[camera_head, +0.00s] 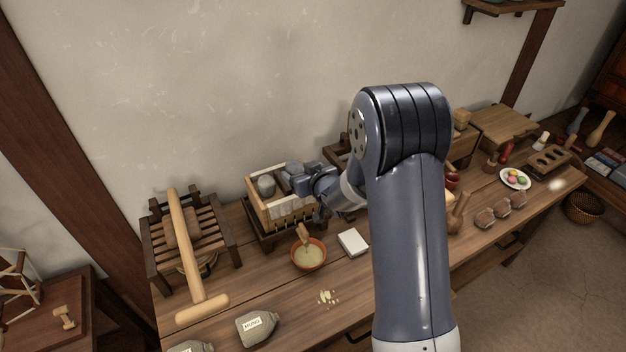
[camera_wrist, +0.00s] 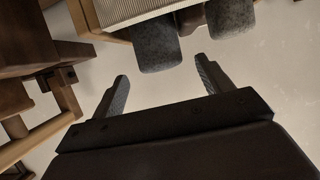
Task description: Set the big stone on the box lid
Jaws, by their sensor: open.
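Grey stones stand in a cloth-lined wooden crate. One (camera_head: 266,186) shows at its left and a paler one (camera_head: 292,168) at its back, partly behind my gripper (camera_head: 303,184). In the wrist view, my gripper (camera_wrist: 162,72) is open and empty, its two fingers apart. A rounded grey stone (camera_wrist: 158,46) lies just beyond the fingertips, roughly between them, and another grey stone (camera_wrist: 231,17) is to its right. I cannot tell which is the biggest. A flat wooden lid (camera_head: 505,124) tops a box at the table's far right; nothing lies on it.
The crate (camera_head: 283,214) sits on a dark stand. A bowl (camera_head: 309,255) and a white block (camera_head: 353,242) are in front of it. A slatted rack with a mallet (camera_head: 184,245) is to the left. A plate (camera_head: 515,179) and jars crowd the right; my arm hides the middle.

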